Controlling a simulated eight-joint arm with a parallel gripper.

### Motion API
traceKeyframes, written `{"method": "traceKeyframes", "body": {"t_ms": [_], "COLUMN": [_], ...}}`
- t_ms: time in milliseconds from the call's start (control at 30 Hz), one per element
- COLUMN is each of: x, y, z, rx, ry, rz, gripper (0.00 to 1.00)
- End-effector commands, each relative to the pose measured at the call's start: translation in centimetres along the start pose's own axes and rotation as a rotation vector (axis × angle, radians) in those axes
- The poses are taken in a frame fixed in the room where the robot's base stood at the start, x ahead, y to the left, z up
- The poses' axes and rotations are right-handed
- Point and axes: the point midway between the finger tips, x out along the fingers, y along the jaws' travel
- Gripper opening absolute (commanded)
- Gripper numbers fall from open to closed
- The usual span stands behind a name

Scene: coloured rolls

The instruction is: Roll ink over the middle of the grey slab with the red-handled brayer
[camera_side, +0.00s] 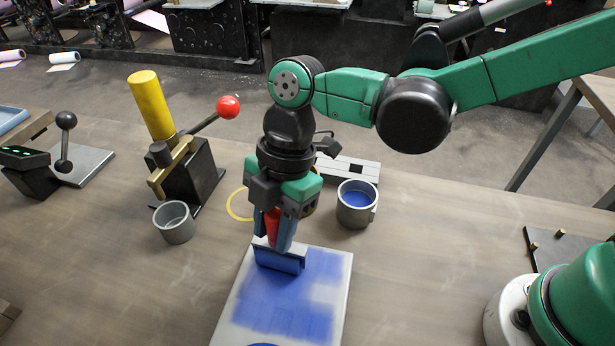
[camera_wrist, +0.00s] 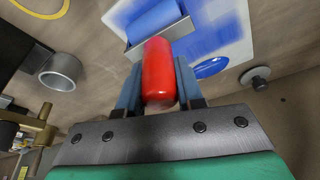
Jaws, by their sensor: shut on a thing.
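The red-handled brayer stands with its red handle (camera_side: 272,227) up between my gripper's (camera_side: 272,222) blue fingers, which are shut on it. Its blue-inked roller (camera_side: 280,258) is at the far end of the grey slab (camera_side: 338,276); I cannot tell whether it touches the surface. Blue ink covers much of the slab's middle, with paler patches and bare borders. In the wrist view the red handle (camera_wrist: 159,75) lies between the fingers, and the blue roller (camera_wrist: 154,20) is beyond it. Part of the slab (camera_wrist: 265,40) shows there too.
A cup with blue ink (camera_side: 356,203) stands right of my gripper, and an empty grey cup (camera_side: 174,222) stands left. A lever press with a yellow cylinder (camera_side: 151,104) and red knob is behind left. A yellow ring (camera_side: 236,205) lies near my gripper.

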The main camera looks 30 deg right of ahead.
Motion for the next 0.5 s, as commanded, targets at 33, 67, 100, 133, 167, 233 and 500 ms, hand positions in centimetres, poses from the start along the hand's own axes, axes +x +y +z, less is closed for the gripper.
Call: {"method": "traceKeyframes", "body": {"t_ms": [33,67,100,133,167,233,500], "x": [-0.2,-0.3,-0.4,-0.5,-0.6,-0.8,-0.8], "y": [0.3,0.4,0.6,0.7,0.8,1.0,1.1], "z": [0.6,0.8,1.1,1.4,1.6,2.0,2.1], "rx": [0.004,0.004,0.003,0.004,0.004,0.002,-0.001], "ry": [-0.002,-0.002,-0.001,-0.001,0.000,0.000,0.002], "rz": [0.002,0.001,0.001,0.001,0.001,0.001,-0.001], "gripper": [0.00,0.00,0.00,0.00,0.00,0.00,0.00]}}
